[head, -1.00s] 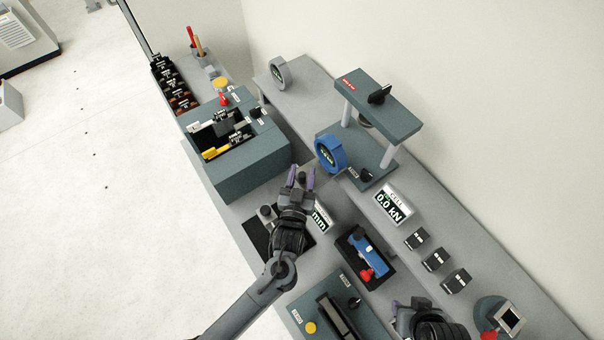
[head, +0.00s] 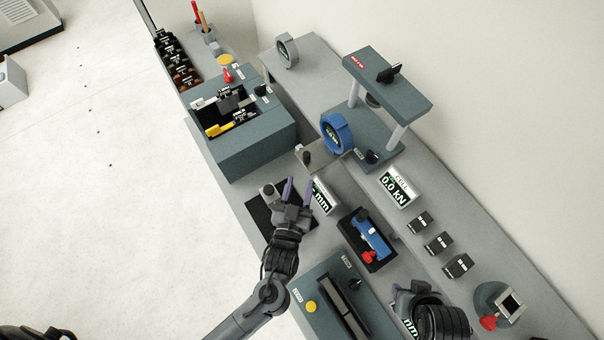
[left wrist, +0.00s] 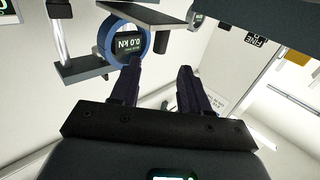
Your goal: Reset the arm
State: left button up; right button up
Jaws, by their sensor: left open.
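My left gripper (head: 296,192) is in the middle of the head view, open with nothing between its fingers. It is above the bench near a black mat (head: 262,214) and a small mm display (head: 322,197). In the left wrist view its two dark fingers (left wrist: 160,82) stand apart and empty. My right gripper (head: 420,292) shows only in part at the bottom of the head view, and its fingers cannot be made out.
A grey press frame with a blue ring gauge (head: 336,134) stands beyond the left gripper. A grey box (head: 247,150) with a yellow-handled tool is to the left. A blue device (head: 372,238), a kN display (head: 397,188) and several small black blocks (head: 438,243) are on the right.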

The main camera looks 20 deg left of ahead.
pick_arm(q)
jog(key=shift+s, duration=0.45)
jog(key=s+a+m+g+h, duration=0.1)
jog(key=s+a+g, duration=0.25)
jog(key=a, duration=0.65)
jog(key=s+a+f+m+g, duration=0.2)
jog(key=s+g, duration=0.9)
jog(key=s, duration=0.2)
notch_tip(320, 180, up, 15)
jog(key=p, duration=1.4)
jog(key=shift+w+h+p, duration=0.25)
jog(key=shift+h+p, duration=0.15)
